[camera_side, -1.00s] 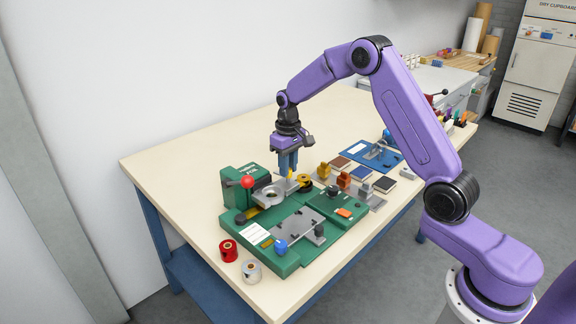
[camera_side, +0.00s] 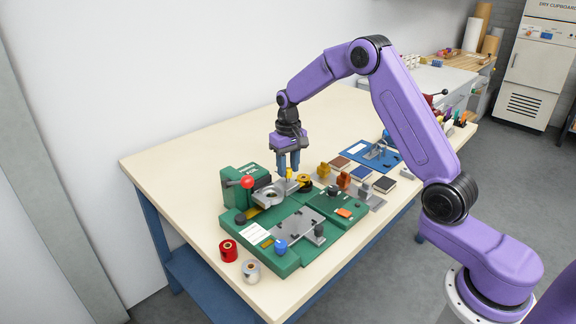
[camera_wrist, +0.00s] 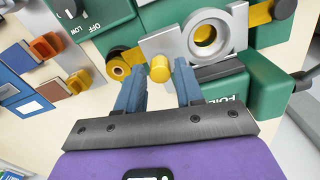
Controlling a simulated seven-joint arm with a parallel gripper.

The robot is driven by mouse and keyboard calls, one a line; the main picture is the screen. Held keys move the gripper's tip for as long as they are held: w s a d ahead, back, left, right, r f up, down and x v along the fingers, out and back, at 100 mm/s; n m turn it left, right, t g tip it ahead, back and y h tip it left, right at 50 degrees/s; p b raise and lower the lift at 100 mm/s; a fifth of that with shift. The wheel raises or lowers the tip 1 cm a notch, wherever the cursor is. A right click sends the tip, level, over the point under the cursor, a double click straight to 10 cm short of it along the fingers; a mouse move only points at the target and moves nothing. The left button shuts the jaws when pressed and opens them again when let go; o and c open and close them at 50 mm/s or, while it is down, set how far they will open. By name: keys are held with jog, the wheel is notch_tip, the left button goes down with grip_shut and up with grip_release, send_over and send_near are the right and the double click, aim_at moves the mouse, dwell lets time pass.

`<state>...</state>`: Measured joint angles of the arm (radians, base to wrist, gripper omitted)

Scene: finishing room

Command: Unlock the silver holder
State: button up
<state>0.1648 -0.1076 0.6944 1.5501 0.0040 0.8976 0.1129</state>
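The silver holder (camera_side: 267,196) is a grey metal piece with a round ring, on the green machine (camera_side: 288,262); in the wrist view the holder (camera_wrist: 178,43) fills the top middle. A yellow knob (camera_wrist: 160,70) stands at its edge, and it also shows in the side view (camera_side: 289,173). My gripper (camera_side: 288,168) points down over the knob. In the wrist view my gripper (camera_wrist: 157,76) is open, its blue fingers on either side of the knob with gaps showing. I cannot tell how far the fingertips reach down beside it.
A red-ball lever (camera_side: 247,182) stands left of the holder, by the green FOIL block (camera_wrist: 232,112). A yellow roll (camera_side: 304,181) sits right of the knob. A red roll (camera_side: 228,250) and silver roll (camera_side: 251,271) stand at the front. The table's back left is clear.

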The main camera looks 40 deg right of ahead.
aim_at(288, 169)
jog(key=shift+o, duration=0.7)
jog(key=shift+r, duration=0.2)
notch_tip(288, 169, up, 17)
